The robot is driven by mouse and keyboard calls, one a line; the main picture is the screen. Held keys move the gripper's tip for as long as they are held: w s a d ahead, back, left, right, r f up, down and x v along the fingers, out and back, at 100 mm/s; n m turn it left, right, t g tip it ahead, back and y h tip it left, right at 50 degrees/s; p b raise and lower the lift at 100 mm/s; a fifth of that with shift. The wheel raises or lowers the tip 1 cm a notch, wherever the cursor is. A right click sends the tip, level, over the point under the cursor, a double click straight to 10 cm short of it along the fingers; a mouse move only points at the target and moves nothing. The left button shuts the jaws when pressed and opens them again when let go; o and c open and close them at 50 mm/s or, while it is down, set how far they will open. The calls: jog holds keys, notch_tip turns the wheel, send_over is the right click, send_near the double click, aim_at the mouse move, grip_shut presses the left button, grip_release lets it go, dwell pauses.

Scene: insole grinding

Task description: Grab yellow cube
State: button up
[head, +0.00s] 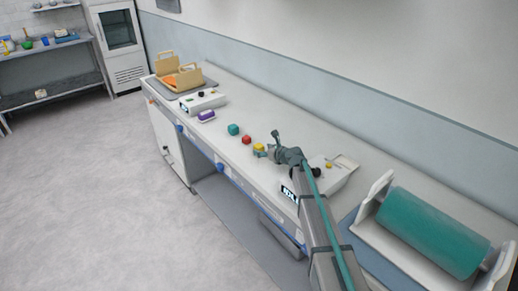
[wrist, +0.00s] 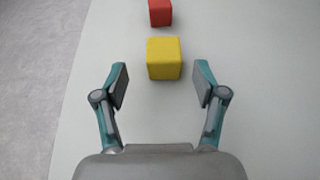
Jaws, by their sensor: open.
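The yellow cube (wrist: 163,59) sits on the light worktop (wrist: 253,90), ahead of my gripper and roughly centred between its fingers in the wrist view. My gripper (wrist: 161,82) is open and empty, with one finger to each side and the cube just beyond the fingertips. In the head view the yellow cube (head: 259,150) stands close to the left of my gripper (head: 274,144). I cannot tell how high the fingertips are above the worktop.
A red cube (wrist: 160,13) lies just beyond the yellow one, with a teal cube (head: 233,129) and a purple object (head: 206,115) farther along. A white device (head: 332,174) is right of my gripper, near a green roller (head: 433,232). The worktop's front edge is close.

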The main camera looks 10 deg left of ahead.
aim_at(261, 149)
jog(key=p+x, duration=0.2)
jog(key=x, duration=0.3)
jog(key=shift+w+d, duration=0.1)
jog(key=shift+w, duration=0.1)
jog(key=c, duration=0.9)
